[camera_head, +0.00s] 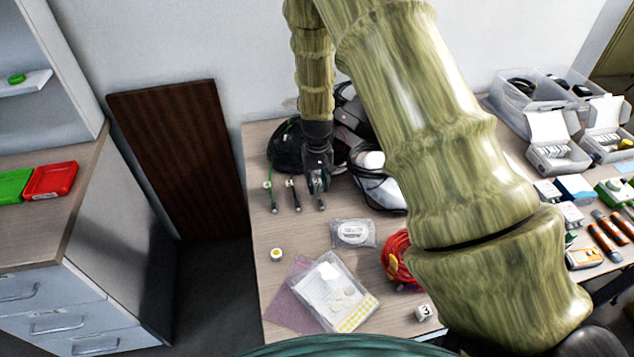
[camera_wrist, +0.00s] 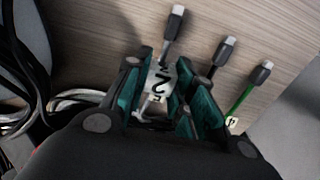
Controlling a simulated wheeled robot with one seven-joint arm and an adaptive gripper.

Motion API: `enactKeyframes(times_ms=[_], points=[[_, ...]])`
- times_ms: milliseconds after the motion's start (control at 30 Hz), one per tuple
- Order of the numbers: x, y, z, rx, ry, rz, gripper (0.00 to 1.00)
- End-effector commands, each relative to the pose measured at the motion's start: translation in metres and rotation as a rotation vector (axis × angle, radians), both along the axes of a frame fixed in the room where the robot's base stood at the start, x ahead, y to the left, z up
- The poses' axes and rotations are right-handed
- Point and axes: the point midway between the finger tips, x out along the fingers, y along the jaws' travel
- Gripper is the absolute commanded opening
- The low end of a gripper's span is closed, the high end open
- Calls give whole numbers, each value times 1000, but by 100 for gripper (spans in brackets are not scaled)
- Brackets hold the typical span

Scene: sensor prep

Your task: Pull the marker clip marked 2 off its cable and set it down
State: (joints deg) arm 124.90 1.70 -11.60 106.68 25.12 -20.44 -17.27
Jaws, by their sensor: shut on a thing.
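My gripper (camera_wrist: 164,68) is shut on a white marker clip (camera_wrist: 161,84) that shows a black 2. The clip sits between the teal finger pads. A cable with a grey plug (camera_wrist: 178,12) runs in between the fingers at the clip; I cannot tell whether the clip is still around it. In the head view my gripper (camera_head: 318,183) points down at the table's back left, over the rightmost of three short cables; the end of that cable (camera_head: 321,204) shows below it. The clip is hidden in that view.
A black cable (camera_wrist: 225,46) and a green cable (camera_wrist: 245,97) lie to the right in the wrist view, the green one with a tag marked 4 (camera_wrist: 232,122). A clear packet (camera_head: 353,233) and papers (camera_head: 340,285) lie nearer.

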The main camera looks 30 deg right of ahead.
Motion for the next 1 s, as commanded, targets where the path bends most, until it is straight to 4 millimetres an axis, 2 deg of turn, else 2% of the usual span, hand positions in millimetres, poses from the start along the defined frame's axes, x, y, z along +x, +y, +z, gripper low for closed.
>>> enactKeyframes(times_ms=[1000], points=[[0,0,16,0,0,0,0]])
